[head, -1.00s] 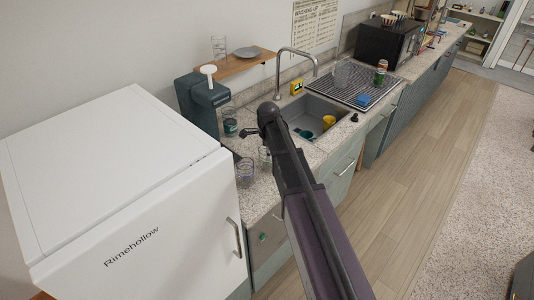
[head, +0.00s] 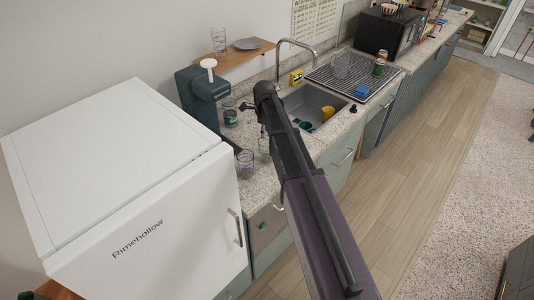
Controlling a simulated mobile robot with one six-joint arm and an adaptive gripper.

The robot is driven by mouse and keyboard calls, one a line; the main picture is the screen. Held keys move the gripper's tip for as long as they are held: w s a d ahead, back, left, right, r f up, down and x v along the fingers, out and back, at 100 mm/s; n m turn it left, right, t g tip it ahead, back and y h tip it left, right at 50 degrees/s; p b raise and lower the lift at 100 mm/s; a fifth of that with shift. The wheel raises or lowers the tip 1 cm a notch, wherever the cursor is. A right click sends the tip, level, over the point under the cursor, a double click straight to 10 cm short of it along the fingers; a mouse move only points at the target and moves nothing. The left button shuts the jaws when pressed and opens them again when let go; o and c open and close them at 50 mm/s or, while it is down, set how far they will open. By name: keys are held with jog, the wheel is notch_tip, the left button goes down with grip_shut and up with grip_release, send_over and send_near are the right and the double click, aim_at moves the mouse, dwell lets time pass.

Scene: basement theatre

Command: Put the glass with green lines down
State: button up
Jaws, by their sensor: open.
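A clear glass with faint greenish lines (head: 263,146) stands upright on the counter, partly hidden by my arm. A second glass with bluish-purple lines (head: 245,164) stands to its left and nearer the fridge. A third glass, dark teal low down (head: 230,117), is by the coffee machine. My gripper (head: 247,106) shows only as a small dark part left of my wrist, above the counter. It is open and appears empty, with the glasses apart from it. My wrist hides much of it.
A white fridge (head: 120,170) stands at left and a coffee machine (head: 204,95) behind the glasses. The sink (head: 318,100) holds a yellow cup (head: 327,113). A wooden shelf (head: 232,58) holds a glass and a plate.

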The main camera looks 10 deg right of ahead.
aim_at(266, 151)
jog(key=shift+w+d+f+b, duration=0.1)
jog(key=shift+f+b, duration=1.9)
jog(key=shift+f, duration=0.1)
jog(key=shift+w+f+b, duration=0.1)
jog(key=shift+f+b, duration=1.9)
jog(key=shift+f, duration=0.05)
jog(key=shift+w+f+b, duration=0.1)
jog(key=shift+f+b, duration=2.5)
grip_shut()
